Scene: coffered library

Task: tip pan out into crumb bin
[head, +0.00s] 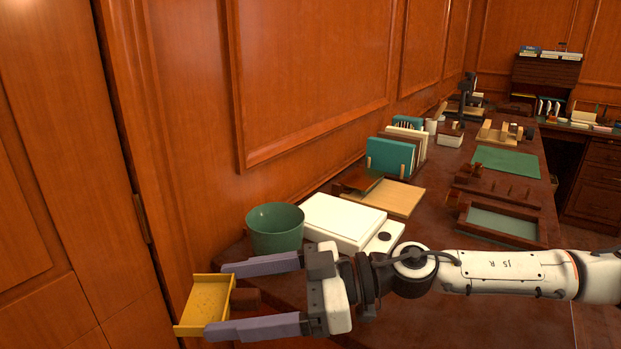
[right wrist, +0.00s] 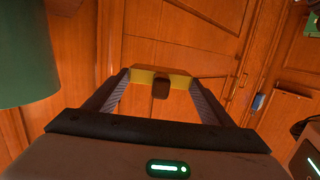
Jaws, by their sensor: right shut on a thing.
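The yellow pan (head: 203,304) with a brown handle block (head: 246,298) is at the lower left of the head view, left of and nearer than the green bin. In the right wrist view the pan's yellow edge (right wrist: 178,80) shows between the fingertips. I cannot make out any crumbs in it. The green round bin (head: 275,230) stands at the desk's near left end; its side fills the upper left of the wrist view (right wrist: 25,55). My left gripper is not in view.
A white box (head: 342,219) stands close to the right of the bin. Behind it are a wooden tray (head: 395,198) and upright teal folders (head: 390,156). The panelled wall (head: 190,130) rises close behind the bin. Open space lies around the pan, off the desk's end.

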